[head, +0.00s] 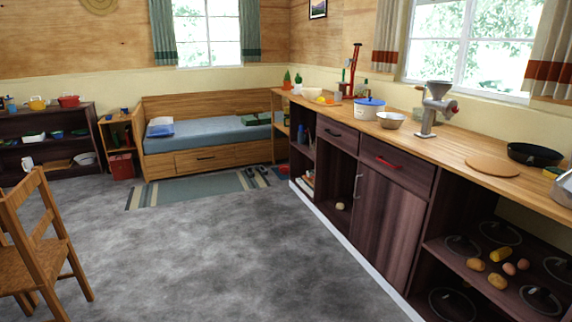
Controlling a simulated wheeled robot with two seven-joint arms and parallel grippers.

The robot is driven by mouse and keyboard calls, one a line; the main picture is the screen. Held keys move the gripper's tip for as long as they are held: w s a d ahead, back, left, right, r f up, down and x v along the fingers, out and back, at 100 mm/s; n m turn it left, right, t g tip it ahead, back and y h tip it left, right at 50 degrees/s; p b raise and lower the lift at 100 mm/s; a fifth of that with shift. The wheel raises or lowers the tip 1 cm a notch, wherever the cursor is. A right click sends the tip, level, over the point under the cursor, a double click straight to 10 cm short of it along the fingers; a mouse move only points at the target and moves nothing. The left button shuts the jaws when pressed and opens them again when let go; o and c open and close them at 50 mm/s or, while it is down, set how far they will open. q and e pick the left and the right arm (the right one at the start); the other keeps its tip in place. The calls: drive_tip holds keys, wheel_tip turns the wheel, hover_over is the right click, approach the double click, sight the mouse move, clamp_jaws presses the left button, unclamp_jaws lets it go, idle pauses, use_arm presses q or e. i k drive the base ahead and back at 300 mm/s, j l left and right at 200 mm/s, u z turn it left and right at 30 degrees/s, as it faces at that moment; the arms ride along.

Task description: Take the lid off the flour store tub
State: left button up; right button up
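No tub in the head view is clearly marked as the flour store. A white tub (368,111) with a blue lid (370,101) stands upright on the wooden counter at the right, and the lid sits on top of it. Several round dark lids with knobs, one of them this lid (452,305), show in the open lower cabinet at the bottom right. I cannot tell what they cover. Neither of my grippers is in view.
A metal bowl (390,121) and a grinder (434,108) stand beside the tub on the counter (460,148). A round board (493,167) and a black pan (535,154) lie farther right. A chair (40,245) stands at left. The grey floor (220,255) between is clear.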

sight(369, 101)
drive_tip(key=i+u, duration=0.2)
drive_tip(key=i, duration=0.8)
drive_tip(key=i+l+u, duration=0.1)
drive_tip(key=i+u, duration=0.15)
drive_tip(key=i, duration=0.7)
drive_tip(key=i+l+z, duration=0.1)
drive_tip(key=i+z, duration=0.25)
drive_tip(key=i, duration=0.25)
drive_tip(key=i+z, duration=0.35)
drive_tip(key=i, duration=0.25)
drive_tip(key=i+j+z, duration=0.35)
drive_tip(key=i, duration=0.25)
